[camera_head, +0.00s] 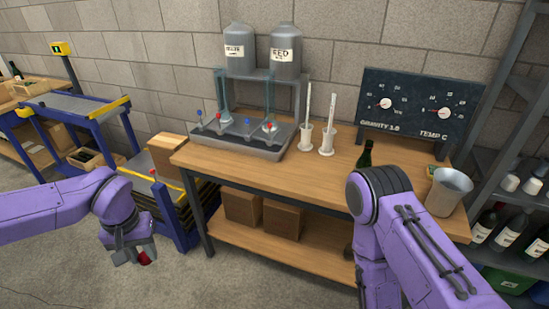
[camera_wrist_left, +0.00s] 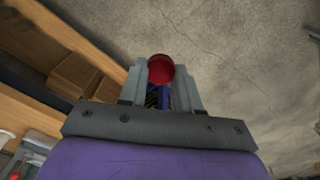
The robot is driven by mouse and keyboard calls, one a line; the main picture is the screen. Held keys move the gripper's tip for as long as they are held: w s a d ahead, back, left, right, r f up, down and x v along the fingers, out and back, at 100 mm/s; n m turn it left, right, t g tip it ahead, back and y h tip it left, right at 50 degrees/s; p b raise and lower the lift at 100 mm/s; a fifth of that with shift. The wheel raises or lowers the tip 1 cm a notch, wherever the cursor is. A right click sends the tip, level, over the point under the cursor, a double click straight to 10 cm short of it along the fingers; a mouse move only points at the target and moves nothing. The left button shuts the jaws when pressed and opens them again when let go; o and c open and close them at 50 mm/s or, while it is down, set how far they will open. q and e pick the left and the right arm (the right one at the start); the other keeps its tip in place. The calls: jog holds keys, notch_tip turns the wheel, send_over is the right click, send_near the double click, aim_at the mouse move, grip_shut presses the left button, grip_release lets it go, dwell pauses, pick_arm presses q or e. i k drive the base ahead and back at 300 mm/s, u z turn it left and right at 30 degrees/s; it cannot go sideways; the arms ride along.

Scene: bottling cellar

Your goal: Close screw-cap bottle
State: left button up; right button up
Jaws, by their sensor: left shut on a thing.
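My left gripper (camera_head: 138,256) hangs low over the floor, left of the wooden workbench (camera_head: 262,172). It is shut on a small red cap (camera_head: 145,258). In the left wrist view the round red cap (camera_wrist_left: 160,68) sits between the fingertips. A dark green bottle (camera_head: 366,154) shows above my right arm at the bench's right part. Its top shows; its lower part is hidden behind the arm. The left gripper is well away from this bottle. My right gripper is hidden, so I cannot see whether it touches the bottle.
A filler with two tanks (camera_head: 262,52) stands at the bench's back left. Two white cylinders (camera_head: 317,138) stand in the middle, a dial panel (camera_head: 418,104) behind. A metal bucket (camera_head: 448,190) stands at the right, near a bottle shelf (camera_head: 520,165). A blue conveyor (camera_head: 85,110) stands left.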

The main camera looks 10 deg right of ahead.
aim_at(365, 160)
jog(key=z, duration=1.2)
